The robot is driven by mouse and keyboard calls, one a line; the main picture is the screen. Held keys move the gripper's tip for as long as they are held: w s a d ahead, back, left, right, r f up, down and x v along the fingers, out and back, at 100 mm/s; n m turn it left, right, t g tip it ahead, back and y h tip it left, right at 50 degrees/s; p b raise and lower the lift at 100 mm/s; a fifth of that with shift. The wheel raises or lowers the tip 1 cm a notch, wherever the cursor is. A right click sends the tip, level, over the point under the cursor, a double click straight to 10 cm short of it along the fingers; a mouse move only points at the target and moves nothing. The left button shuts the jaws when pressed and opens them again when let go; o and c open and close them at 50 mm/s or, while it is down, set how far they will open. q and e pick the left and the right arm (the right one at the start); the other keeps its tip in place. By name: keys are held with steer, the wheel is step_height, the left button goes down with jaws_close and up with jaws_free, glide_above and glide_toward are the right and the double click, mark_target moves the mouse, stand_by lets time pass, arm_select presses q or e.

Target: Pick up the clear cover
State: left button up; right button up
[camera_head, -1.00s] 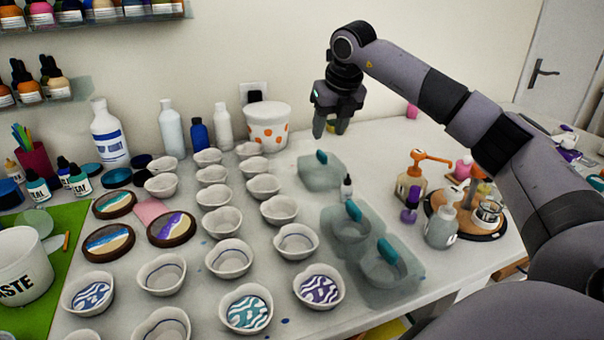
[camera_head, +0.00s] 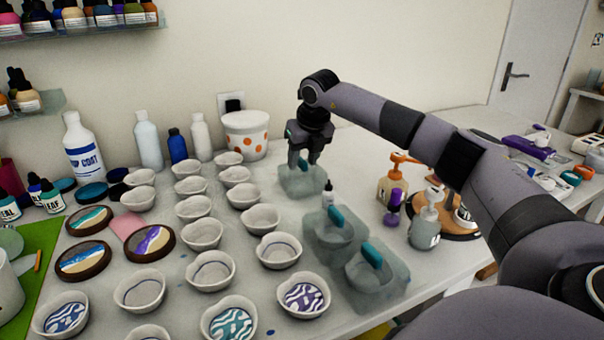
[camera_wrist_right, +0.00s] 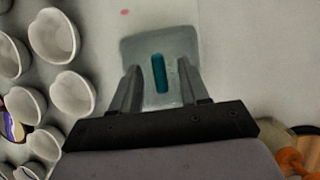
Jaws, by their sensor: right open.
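Three clear covers with teal handles stand on the table. The farthest clear cover (camera_head: 303,183) is under my right gripper (camera_head: 306,162). In the right wrist view this cover (camera_wrist_right: 135,50) shows whole at its far end, with its teal handle (camera_wrist_right: 158,73) between the two open fingers of the gripper (camera_wrist_right: 159,82). I cannot tell how close the fingertips are to the handle. The middle cover (camera_head: 319,240) and the nearest cover (camera_head: 392,278) each sit over a bowl. My left gripper is not in view.
Rows of heart-shaped bowls (camera_head: 240,195) stand just left of the covers. A spotted white bucket (camera_head: 246,135) stands behind; pump bottles (camera_head: 424,228) stand to the right.

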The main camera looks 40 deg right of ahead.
jaws_close()
